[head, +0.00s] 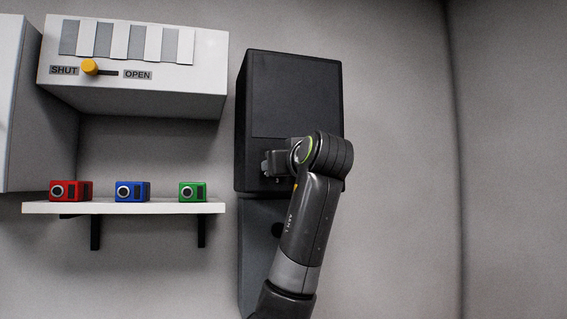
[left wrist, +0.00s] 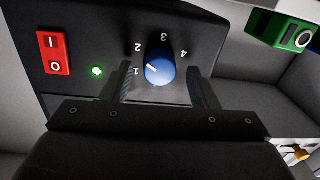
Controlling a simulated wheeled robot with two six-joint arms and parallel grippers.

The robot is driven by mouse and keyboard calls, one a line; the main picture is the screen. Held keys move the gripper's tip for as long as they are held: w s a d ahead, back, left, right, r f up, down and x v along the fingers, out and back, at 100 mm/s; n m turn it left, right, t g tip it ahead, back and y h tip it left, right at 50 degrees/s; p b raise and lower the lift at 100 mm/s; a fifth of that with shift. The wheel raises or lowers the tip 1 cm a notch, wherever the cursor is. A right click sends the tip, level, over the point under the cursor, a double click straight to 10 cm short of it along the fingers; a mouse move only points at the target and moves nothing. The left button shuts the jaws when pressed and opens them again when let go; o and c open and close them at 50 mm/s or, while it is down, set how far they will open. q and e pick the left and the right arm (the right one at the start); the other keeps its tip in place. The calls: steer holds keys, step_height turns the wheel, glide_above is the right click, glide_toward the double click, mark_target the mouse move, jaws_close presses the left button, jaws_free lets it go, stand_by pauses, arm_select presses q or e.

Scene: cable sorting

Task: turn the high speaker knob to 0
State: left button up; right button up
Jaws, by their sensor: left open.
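The high speaker is the tall black box (head: 292,95) on the wall in the head view. Its blue knob (left wrist: 160,71) shows in the left wrist view, with the white pointer toward the 1. The marks 1, 2, 3 and 4 are visible; a 0 mark is not seen. My left gripper (left wrist: 161,82) is open, with one finger on each side of the knob and small gaps visible. In the head view my left gripper (head: 270,164) is at the speaker's lower front, and my arm hides part of it. My right gripper is not in view.
A red switch (left wrist: 54,53) and a lit green lamp (left wrist: 97,71) sit beside the knob. A grey box (head: 255,225) is below the speaker. A shelf (head: 150,208) holds red, blue and green cameras. A white vent unit (head: 190,97) with a yellow slider hangs above it.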

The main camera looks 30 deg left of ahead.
arm_select(q)
steer(key=c, duration=1)
steer(key=shift+o, duration=0.2)
steer(key=shift+n, duration=0.3)
steer(key=shift+f+n+t+h+b, duration=0.1)
steer(key=shift+n+t+h+b, duration=0.2)
steer(key=shift+n+b, duration=3.5)
steer(key=shift+n+t+h+b, duration=0.1)
steer(key=shift+n+h, duration=0.3)
steer(key=shift+n, duration=7)
steer(key=o, duration=1)
steer(key=shift+s, duration=0.1)
steer(key=shift+c, duration=0.2)
